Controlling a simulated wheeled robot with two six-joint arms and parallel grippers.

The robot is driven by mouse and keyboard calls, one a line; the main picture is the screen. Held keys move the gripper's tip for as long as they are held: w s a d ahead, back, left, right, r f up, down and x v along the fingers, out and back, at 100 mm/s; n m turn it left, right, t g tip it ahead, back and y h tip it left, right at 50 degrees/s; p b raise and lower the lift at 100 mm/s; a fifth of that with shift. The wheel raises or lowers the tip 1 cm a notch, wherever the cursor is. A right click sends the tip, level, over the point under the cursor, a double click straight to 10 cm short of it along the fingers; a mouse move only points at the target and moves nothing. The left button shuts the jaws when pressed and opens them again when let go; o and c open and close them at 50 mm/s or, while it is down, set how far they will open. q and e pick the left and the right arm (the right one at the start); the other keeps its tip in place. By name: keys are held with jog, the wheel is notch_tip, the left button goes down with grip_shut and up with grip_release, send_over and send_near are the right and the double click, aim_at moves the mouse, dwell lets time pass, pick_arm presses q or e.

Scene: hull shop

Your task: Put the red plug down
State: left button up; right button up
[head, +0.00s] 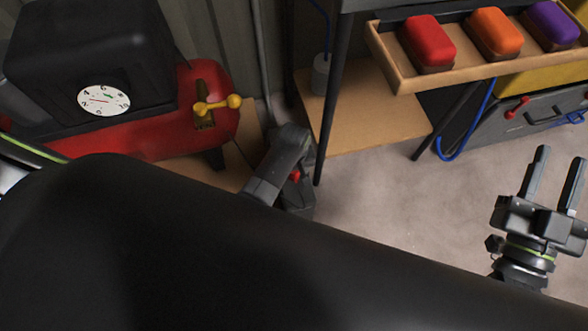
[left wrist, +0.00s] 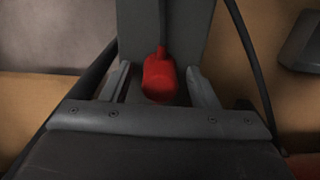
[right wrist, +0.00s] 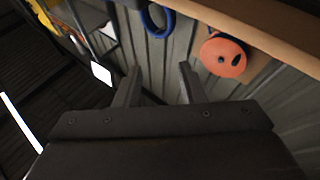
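The red plug (left wrist: 160,78) shows in the left wrist view between the fingers of my left gripper (left wrist: 159,72). These fingers stand apart, with a visible gap on each side of the plug. A dark grey upright part (left wrist: 165,20) is behind the plug; I cannot tell whether they touch. In the head view only a small bit of red (head: 296,175) shows by a dark grey box (head: 298,204), and my black arm hides much of that area. My right gripper (head: 556,168) is open and empty over the floor.
A red tank (head: 205,140) with a black box and dial gauge (head: 104,100) stands at the left. A wooden drawer (head: 388,62) holds red, orange and purple blocks at the upper right. A lower shelf (head: 365,115) is mostly bare. Grey floor (head: 400,205) is open in the middle.

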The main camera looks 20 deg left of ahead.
pick_arm(q)
jog(key=shift+r, duration=0.15)
notch_tip(320, 180, up, 2)
jog(key=shift+r+p, duration=0.1)
jog(key=shift+p, duration=0.5)
notch_tip(320, 180, up, 2)
jog(key=shift+r+p, duration=0.1)
jog(key=shift+p, duration=0.45)
pick_arm(e)
notch_tip(320, 180, down, 14)
jog(key=s+m+g, duration=0.2)
jog(key=g, duration=0.7)
pick_arm(q)
notch_tip(320, 180, up, 2)
jog(key=shift+r+p, duration=0.2)
jog(key=shift+p, duration=0.4)
notch_tip(320, 180, up, 3)
jog(key=shift+f+p, duration=0.1)
jog(key=shift+p, duration=0.5)
jog(key=shift+r+p, duration=0.6)
jog(key=shift+r, duration=0.8)
pick_arm(e)
jog(key=s+a+f+g+y, duration=0.2)
jog(key=s+f+g, duration=0.7)
jog(key=s+f, duration=0.2)
jog(key=shift+s+a+g, duration=0.25)
jog(key=shift+s+g, duration=0.15)
jog(key=shift+f, duration=0.1)
